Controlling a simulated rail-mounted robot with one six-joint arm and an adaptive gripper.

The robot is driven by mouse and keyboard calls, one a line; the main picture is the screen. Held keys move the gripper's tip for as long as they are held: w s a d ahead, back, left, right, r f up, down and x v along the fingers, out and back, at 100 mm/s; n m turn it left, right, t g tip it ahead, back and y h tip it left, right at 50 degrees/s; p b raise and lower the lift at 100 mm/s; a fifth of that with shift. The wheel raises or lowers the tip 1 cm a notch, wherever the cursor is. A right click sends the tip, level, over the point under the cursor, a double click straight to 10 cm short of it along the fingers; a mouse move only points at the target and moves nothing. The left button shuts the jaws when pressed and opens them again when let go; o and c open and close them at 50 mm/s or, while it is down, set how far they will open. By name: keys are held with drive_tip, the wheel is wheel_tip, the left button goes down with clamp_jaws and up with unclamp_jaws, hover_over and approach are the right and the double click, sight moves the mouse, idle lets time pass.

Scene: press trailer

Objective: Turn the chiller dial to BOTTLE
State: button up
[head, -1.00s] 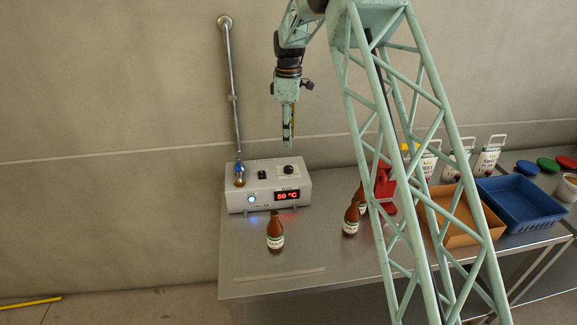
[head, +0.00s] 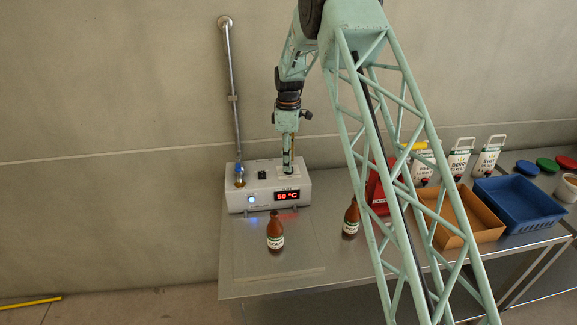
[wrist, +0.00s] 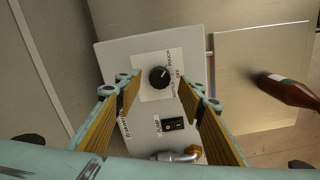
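The chiller (head: 240,202) is a light grey box on the steel table, with a red display reading 50 °C and a lit blue light on its front. Its black round dial (wrist: 159,77) sits on a white label plate on top; POUCH is legible there, the other words are small. A pale mark shows on the dial, but I cannot tell exactly where it points. My gripper (wrist: 160,92) is open and empty, with a finger on either side of the dial in the wrist view. In the head view my gripper (head: 287,168) is just over the chiller top and hides the dial.
A black switch (wrist: 172,125) and a metal pipe fitting (wrist: 180,155) are near the dial. Brown bottles (head: 275,232) (head: 351,220) stand in front and to the right. A cardboard box (head: 480,232) and blue tray (head: 520,205) are farther right.

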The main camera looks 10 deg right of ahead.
drive_tip(key=shift+f, duration=1.25)
drive_tip(key=c, duration=0.8)
drive_tip(key=shift+c, duration=0.4)
